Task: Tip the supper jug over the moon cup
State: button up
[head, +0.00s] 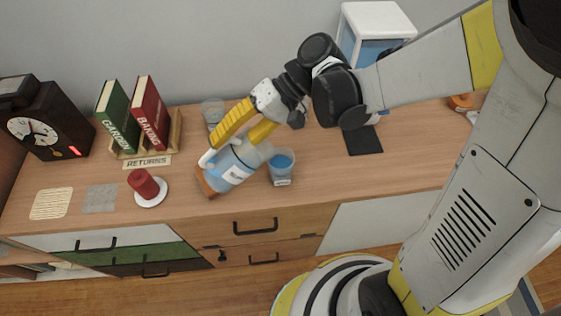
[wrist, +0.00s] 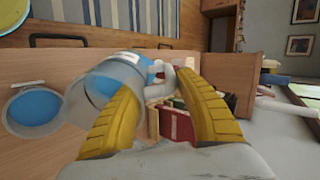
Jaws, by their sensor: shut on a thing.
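My gripper (head: 240,138) has its yellow fingers shut on a clear jug (head: 229,172) with blue contents and a pale label. The jug leans to the right in the head view, its upper end towards a cup (head: 281,169) with blue contents and a label too small to read. I cannot tell whether anything flows between them. In the wrist view, the jug (wrist: 98,84) and its white handle (wrist: 160,88) show around the fingers; the blue-filled cup (wrist: 33,108) is at left. Another clear cup (head: 212,112) stands behind, towards the wall. Which is the moon cup is not readable.
A brown block (head: 205,184) shows at the jug's lower end. A dark mat (head: 364,141) and white box (head: 372,22) are right. The front right is clear.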

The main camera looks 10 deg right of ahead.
aim_at(209, 151)
jog(key=shift+w+f, duration=0.1)
jog(key=shift+f, duration=0.05)
jog(key=shift+a+r+p, duration=0.15)
jog(key=shift+r+p, duration=0.3)
jog(key=shift+p, duration=0.2)
jog(key=a+r+h+p, duration=0.1)
jog(key=h+p, duration=0.1)
jog(key=a+r+t+h+p, duration=0.1)
jog(key=p, duration=0.2)
jog(key=shift+s+r+h+p, duration=0.15)
jog(key=shift+s+h+p, duration=0.2)
jog(key=shift+s+h, duration=0.05)
jog(key=shift+a+r+h+p, duration=0.15)
jog(key=shift+a+h+p, duration=0.05)
jog(key=shift+h+p, duration=0.3)
jog(key=shift+a+h, duration=0.1)
jog(key=shift+h, duration=0.2)
jog(key=shift+f+t, duration=0.25)
jog(key=shift+t, duration=0.05)
jog(key=shift+r, duration=0.1)
